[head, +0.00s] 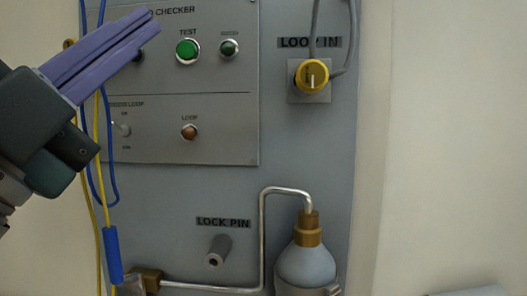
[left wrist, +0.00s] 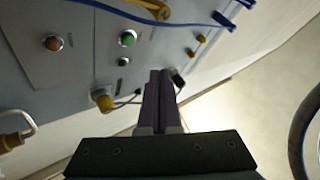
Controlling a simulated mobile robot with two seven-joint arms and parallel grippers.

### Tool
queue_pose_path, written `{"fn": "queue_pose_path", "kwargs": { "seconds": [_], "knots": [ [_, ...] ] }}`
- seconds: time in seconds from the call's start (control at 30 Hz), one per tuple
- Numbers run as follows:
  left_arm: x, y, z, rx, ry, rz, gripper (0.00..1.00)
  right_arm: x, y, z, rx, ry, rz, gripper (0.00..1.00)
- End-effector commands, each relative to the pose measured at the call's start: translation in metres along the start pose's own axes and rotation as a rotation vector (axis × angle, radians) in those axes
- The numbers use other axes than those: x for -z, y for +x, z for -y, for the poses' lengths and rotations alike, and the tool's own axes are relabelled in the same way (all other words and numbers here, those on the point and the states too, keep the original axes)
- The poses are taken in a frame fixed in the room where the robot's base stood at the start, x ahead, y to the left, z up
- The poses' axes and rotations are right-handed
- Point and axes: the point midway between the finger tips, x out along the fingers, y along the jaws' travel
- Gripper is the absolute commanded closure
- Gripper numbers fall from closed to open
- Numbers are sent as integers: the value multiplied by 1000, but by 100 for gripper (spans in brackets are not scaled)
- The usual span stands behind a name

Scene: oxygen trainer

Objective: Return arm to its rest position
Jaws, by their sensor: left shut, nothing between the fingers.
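My left gripper (head: 148,22) comes in from the left in the head view, in front of the upper left of the grey panel (head: 330,200). Its two purple fingers are shut together with nothing between them. In the left wrist view the shut fingers (left wrist: 158,78) point at the panel's edge side. My right gripper is in neither view.
The panel carries a green TEST button (head: 187,50), an orange LOOP lamp (head: 189,132), a yellow LOOP IN connector (head: 311,77), a LOCK PIN post (head: 218,251) and a bottle with a metal pipe (head: 305,264). Blue and yellow cables (head: 97,130) hang close by the gripper.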

Motion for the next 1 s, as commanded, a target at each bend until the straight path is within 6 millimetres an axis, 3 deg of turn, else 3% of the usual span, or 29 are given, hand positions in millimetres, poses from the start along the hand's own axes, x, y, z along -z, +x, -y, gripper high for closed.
{"fn": "queue_pose_path", "kwargs": {
  "seconds": [0.13, 0.27, 0.37, 0.4, 0.47, 0.57, 0.63, 0.73, 0.87, 0.9, 1.0],
  "knots": [
    [-24, -10, -3, -17, -74, 133, 100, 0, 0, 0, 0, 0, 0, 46],
    [-71, -40, -20, -75, -238, 413, 100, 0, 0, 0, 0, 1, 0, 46],
    [-105, -87, -50, -171, -405, 701, 100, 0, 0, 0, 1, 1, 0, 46],
    [-114, -112, -66, -224, -474, 823, 100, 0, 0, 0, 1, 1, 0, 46],
    [-119, -152, -89, -316, -570, 1000, 100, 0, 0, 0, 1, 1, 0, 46],
    [-108, -220, -122, -493, -708, 1272, 100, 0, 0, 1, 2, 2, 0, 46],
    [-90, -264, -137, -622, -778, 1432, 100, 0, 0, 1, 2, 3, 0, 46],
    [-56, -320, -147, -809, -848, 1627, 100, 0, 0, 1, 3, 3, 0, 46],
    [-5, -380, -142, -1065, -898, 1836, 100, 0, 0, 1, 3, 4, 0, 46],
    [-2, -358, -119, -1057, -899, 1832, 100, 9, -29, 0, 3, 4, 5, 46],
    [3, -331, -91, -1051, -898, 1828, 100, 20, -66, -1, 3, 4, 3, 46]
  ]
}}
